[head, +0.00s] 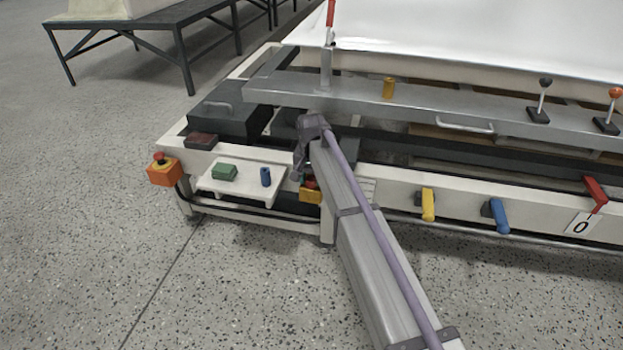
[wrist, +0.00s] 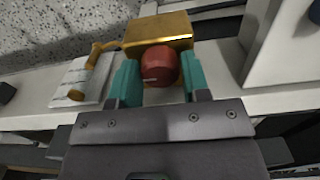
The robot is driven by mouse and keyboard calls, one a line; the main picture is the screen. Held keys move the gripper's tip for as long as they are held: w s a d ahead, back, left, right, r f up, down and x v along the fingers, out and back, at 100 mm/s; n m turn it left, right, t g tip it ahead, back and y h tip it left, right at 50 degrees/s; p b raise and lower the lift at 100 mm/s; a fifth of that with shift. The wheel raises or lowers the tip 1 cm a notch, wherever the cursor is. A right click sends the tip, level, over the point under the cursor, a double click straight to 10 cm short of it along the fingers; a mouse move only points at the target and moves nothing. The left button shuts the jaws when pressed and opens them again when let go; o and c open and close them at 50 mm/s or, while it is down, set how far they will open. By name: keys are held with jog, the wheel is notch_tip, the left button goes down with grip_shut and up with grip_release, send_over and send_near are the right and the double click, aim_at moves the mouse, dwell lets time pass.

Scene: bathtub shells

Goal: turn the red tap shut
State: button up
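The red tap (head: 595,193) is at the far right of the front rail in the head view. Its handle slants and its lower end is beside a white card marked 0. My gripper is far to the left of it, at the rail's left part, and mostly hidden behind my arm in the head view. In the wrist view my gripper (wrist: 158,78) is open, with its teal fingers on either side of a round red knob (wrist: 160,63). The knob is on a yellow box (wrist: 158,32); I cannot tell whether the fingers touch it. The red tap is not recognisable in the wrist view.
A yellow handle (head: 428,205) and a blue handle (head: 499,215) hang on the rail between my arm and the red tap. A white shelf (head: 241,190) holds a green block and blue cylinder. An orange box (head: 164,170) with a red button is at the left corner.

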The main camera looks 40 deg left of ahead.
jog(key=c, duration=0.5)
jog(key=shift+n, duration=0.3)
jog(key=n, duration=0.3)
jog(key=shift+n, duration=0.3)
jog(key=n, duration=0.3)
jog(key=shift+n, duration=0.3)
jog(key=n, duration=1)
